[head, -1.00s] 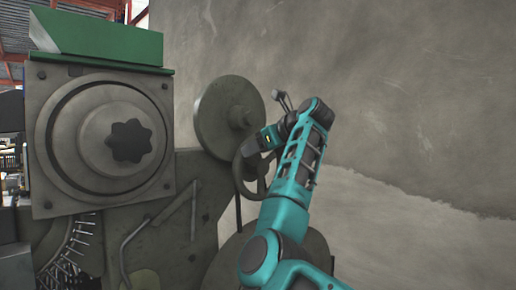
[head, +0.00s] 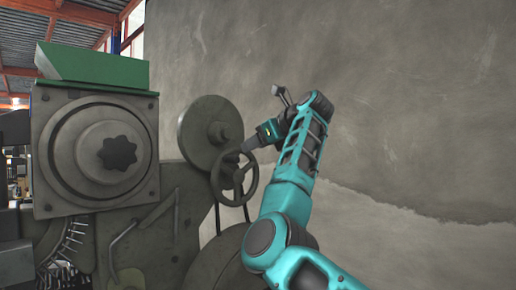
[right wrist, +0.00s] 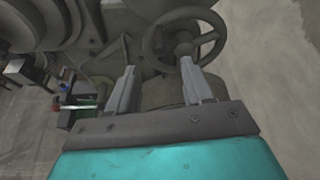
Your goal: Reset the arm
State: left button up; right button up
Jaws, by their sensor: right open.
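My right arm reaches up in the middle of the head view. My right gripper (head: 250,144) is at the upper right of a dark handwheel (head: 234,197) on the press. In the right wrist view the two grey fingers of my right gripper (right wrist: 158,80) are spread apart with nothing held between them. The handwheel (right wrist: 158,35) shows beyond the fingertips there, its hub near the right finger. It looks apart from the fingers, but the exact gap is hard to tell. My left gripper is not in view.
The grey-green rivet press (head: 100,153) fills the left side, with a green top piece (head: 95,66) and a large round disc (head: 211,133). A bare concrete wall (head: 420,100) stands behind my arm. The space right of my arm looks clear.

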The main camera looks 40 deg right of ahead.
jog(key=shift+s+r, duration=0.15)
jog(key=shift+s, duration=0.15)
jog(key=shift+w, duration=0.1)
dwell(0.3)
